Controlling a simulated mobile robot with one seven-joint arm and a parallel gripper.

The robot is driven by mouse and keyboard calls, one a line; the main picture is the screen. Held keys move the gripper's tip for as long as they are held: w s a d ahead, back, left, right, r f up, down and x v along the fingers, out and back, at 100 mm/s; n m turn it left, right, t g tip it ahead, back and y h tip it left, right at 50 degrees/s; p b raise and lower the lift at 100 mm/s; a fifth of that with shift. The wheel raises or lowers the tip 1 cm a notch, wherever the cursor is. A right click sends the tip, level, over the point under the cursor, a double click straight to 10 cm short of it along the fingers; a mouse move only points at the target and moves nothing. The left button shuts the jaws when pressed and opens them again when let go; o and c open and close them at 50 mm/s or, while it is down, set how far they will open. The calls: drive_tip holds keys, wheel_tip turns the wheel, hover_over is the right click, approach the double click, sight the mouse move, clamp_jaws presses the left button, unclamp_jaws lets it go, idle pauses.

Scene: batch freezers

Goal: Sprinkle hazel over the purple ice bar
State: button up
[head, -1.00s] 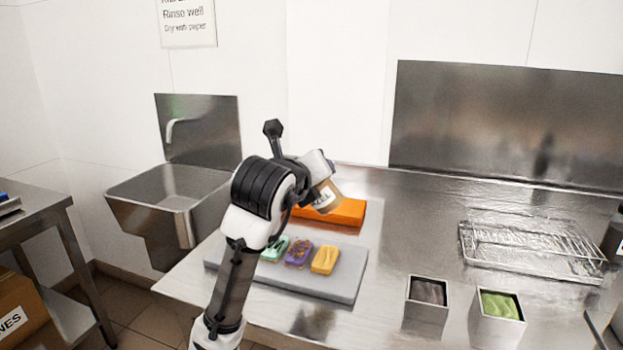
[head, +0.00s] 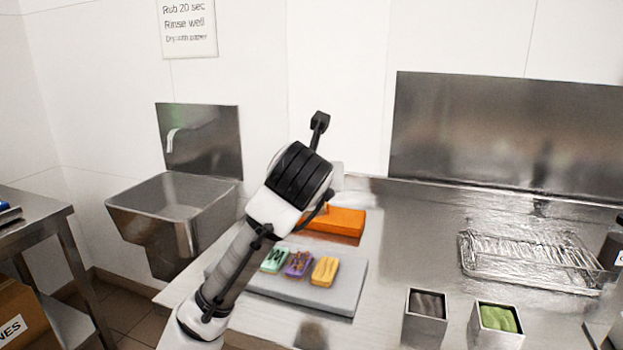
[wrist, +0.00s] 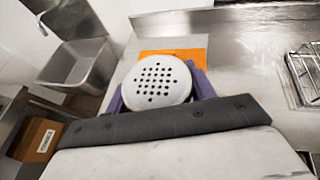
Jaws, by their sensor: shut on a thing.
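The purple ice bar (head: 299,264) lies on a grey slab (head: 338,294), between a mint-green bar (head: 275,260) and a yellow bar (head: 324,271). Brownish specks show on the purple bar. In the wrist view my gripper (wrist: 158,90) is shut on a shaker (wrist: 156,78), with its purple fingers on either side. The shaker's pale round lid with dark holes faces the wrist camera. In the head view my arm hides the gripper and the shaker, behind the slab's far side. The shaker's label is not visible now.
An orange block (head: 338,222) lies behind the slab. Two open metal containers, one with dark contents (head: 426,312) and one with green (head: 496,322), stand at the front right. A wire rack (head: 530,262) is farther right. A sink (head: 175,208) is at left. The counter's middle is clear.

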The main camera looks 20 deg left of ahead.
drive_tip(key=s+d, duration=0.3)
drive_tip(key=s, duration=1.1)
drive_tip(key=shift+s+d, duration=0.3)
drive_tip(key=shift+s, duration=0.05)
